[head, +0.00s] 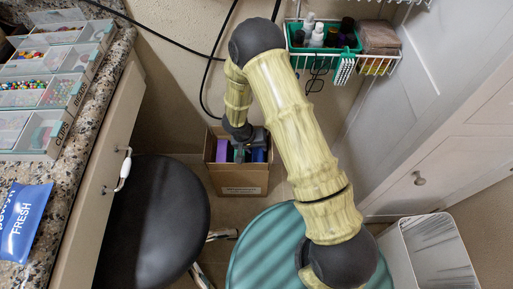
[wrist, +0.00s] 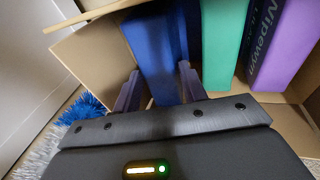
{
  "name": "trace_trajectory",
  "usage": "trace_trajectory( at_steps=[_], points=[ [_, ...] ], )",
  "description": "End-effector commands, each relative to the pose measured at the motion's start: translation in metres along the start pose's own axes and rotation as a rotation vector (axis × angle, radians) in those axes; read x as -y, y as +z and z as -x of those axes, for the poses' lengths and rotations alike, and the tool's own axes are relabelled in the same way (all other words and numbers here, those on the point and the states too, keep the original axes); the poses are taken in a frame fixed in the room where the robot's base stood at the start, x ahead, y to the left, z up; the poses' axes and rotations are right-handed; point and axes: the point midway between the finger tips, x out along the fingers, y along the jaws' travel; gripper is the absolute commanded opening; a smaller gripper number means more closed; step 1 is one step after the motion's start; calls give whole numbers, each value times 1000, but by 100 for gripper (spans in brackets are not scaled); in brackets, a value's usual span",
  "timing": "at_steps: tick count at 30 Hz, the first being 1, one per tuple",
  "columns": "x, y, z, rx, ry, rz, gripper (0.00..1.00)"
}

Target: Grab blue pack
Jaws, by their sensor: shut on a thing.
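A cardboard box (head: 240,180) stands open on the floor, with upright packs in it. In the wrist view the blue pack (wrist: 150,42) stands at the left of the row, beside a green pack (wrist: 222,40) and a purple pack (wrist: 285,45). My gripper (wrist: 158,85) reaches into the box and is shut on the blue pack, one finger on each side of it. The pack is still inside the box, and its lower end is hidden. In the head view the blue pack (head: 259,155) shows at the box's right side, partly under my gripper.
A black round stool (head: 160,220) stands left of the box, and a teal round seat (head: 262,250) in front. A white bin (head: 440,250) is at right. A wire rack (head: 375,62) hangs behind my arm. A blue "FRESH" packet (head: 22,222) lies on the granite counter.

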Motion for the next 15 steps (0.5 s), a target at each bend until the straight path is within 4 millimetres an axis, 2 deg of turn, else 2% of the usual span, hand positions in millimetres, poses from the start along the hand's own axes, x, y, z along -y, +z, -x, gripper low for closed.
trace_trajectory(
  at_steps=[1,6,10,15],
  points=[
    [-6,-3,17,-1,-1,-2,0],
    [-14,-7,42,-1,-1,-1,0],
    [-17,-8,51,-2,0,0,0],
    [-17,-9,53,-3,0,0,0]
  ],
)
